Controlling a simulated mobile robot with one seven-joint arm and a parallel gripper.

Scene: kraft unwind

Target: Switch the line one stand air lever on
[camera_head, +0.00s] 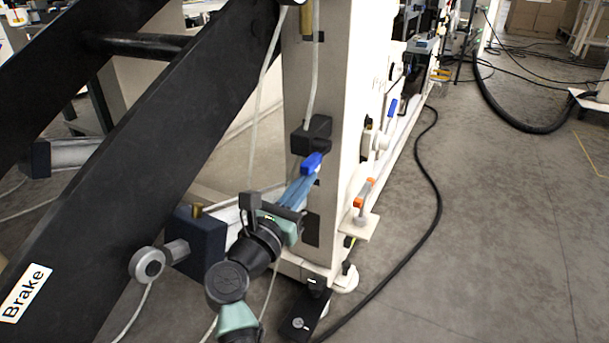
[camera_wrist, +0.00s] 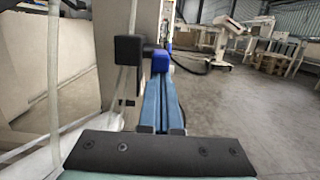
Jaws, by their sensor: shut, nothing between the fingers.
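A small lever with a bright blue handle (camera_head: 312,163) sits below a black valve block (camera_head: 313,136) on the pale upright post. In the wrist view the blue handle (camera_wrist: 161,60) is straight ahead, with the black block (camera_wrist: 128,49) to its left. My gripper (camera_head: 309,182) has pale blue fingers pressed together and empty. Its tips (camera_wrist: 161,80) are at the blue handle's lower end; I cannot tell whether they touch it. The tips partly overlap the handle. No label for the line one stand is readable.
Another blue lever (camera_head: 392,107) and an orange-handled lever (camera_head: 364,191) are farther right on the machine. A black arm marked "Brake" (camera_head: 25,292) slants across the left. A black cable (camera_head: 437,200) crosses the open floor at right.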

